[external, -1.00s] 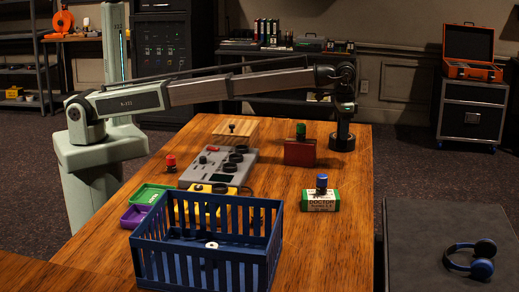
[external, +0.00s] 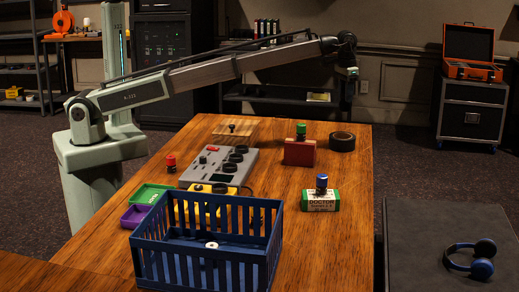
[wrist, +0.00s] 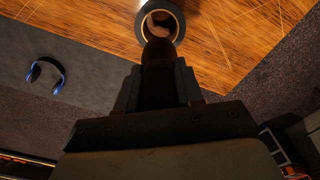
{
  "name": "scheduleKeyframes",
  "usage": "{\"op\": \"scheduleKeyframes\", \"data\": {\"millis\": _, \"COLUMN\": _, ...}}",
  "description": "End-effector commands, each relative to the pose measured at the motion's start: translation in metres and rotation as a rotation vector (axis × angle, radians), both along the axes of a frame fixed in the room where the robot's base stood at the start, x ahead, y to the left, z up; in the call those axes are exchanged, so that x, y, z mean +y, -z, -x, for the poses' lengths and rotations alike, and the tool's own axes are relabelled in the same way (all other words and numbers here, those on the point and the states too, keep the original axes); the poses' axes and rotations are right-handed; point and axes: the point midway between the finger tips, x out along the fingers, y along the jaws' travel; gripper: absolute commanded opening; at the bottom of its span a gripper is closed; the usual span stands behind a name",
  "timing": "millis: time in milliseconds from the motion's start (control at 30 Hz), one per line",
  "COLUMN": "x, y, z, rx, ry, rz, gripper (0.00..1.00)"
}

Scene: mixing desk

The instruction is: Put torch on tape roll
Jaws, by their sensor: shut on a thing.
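My gripper (external: 349,74) is raised well above the far right corner of the wooden table. In the wrist view my gripper (wrist: 158,88) is shut on a dark, slim cylinder, which looks like the torch (wrist: 158,62). The torch is hard to make out in the external view. The black tape roll (external: 342,147) lies flat on the table below my gripper. In the wrist view the tape roll (wrist: 183,20) shows at the top, past the torch's far end, with its hole open. The torch is clear of the roll in height.
A red box (external: 299,153) with a green-topped item stands left of the tape roll. A green and white box (external: 320,201) with a blue-topped item, a grey mixer (external: 207,172) and a blue crate (external: 160,255) stand nearer. Table around the roll is mostly clear.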

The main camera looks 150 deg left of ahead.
Motion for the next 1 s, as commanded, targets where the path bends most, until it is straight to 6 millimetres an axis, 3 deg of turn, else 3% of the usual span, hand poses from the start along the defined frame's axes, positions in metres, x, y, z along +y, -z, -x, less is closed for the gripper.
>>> {"op": "scheduleKeyframes", "data": {"millis": 233, "x": 0.000, "y": -0.001, "z": 0.000, "rx": 0.007, "ry": -0.204, "rz": 0.015, "gripper": 0.00}}
{"op": "scheduleKeyframes", "data": {"millis": 467, "x": -0.001, "y": 0.002, "z": 0.001, "rx": 0.008, "ry": -0.296, "rz": 0.019, "gripper": 0.00}}
{"op": "scheduleKeyframes", "data": {"millis": 833, "x": -0.002, "y": 0.052, "z": 0.001, "rx": 0.008, "ry": -0.303, "rz": 0.019, "gripper": 0.00}}
{"op": "scheduleKeyframes", "data": {"millis": 1000, "x": -0.001, "y": 0.066, "z": 0.001, "rx": 0.008, "ry": -0.302, "rz": 0.019, "gripper": 0.00}}
